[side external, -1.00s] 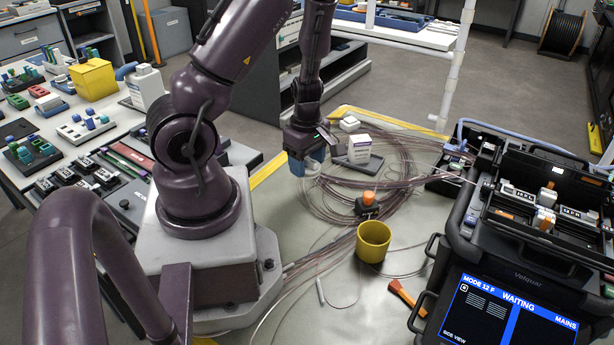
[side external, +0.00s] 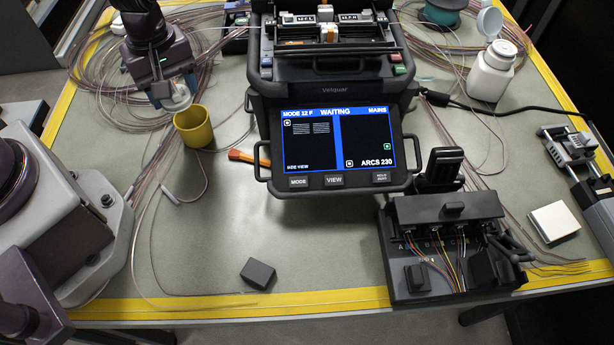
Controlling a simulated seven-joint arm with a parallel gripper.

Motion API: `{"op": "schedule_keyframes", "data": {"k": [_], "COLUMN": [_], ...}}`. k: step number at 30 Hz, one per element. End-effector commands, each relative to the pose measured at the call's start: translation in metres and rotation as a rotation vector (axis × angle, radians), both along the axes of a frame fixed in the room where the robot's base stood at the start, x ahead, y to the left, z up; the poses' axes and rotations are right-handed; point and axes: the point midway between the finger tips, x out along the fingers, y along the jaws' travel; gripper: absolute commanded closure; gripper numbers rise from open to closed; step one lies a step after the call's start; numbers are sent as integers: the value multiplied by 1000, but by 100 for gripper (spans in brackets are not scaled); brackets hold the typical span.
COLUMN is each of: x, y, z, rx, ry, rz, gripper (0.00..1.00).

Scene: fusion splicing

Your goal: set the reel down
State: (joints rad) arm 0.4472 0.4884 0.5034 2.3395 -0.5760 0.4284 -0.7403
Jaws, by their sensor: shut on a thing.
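My gripper (side external: 174,93) is at the upper left of the side view, pointing down, with its fingers shut on a small pale round piece. This piece, which looks like the reel (side external: 178,100), is partly hidden by the fingers. It is just behind and left of the yellow cup (side external: 194,131), over or near loose coils of fibre. I cannot tell whether it touches the mat.
The black splicer (side external: 330,150), its screen reading WAITING, fills the middle. An orange-handled tool (side external: 247,157) lies beside it. A white bottle (side external: 491,72) and a teal spool (side external: 440,14) stand at the right.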

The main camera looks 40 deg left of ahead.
Motion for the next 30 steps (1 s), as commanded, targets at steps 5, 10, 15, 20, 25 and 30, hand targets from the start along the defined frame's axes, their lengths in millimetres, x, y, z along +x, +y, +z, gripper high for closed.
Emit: {"op": "schedule_keyframes", "data": {"k": [5, 10, 15, 20, 25, 30], "x": [-16, -48, -80, -95, -94, -88], "y": [-99, -168, -212, -230, -230, -236], "z": [7, 15, 22, 27, 27, 23], "rx": [-3, -1, -1, 1, 1, 1], "ry": [-2, -3, -1, -2, 0, 1], "rz": [-581, -1110, -1556, -1860, -2006, -2066], "gripper": [68, 68, 68, 68, 68, 68]}}
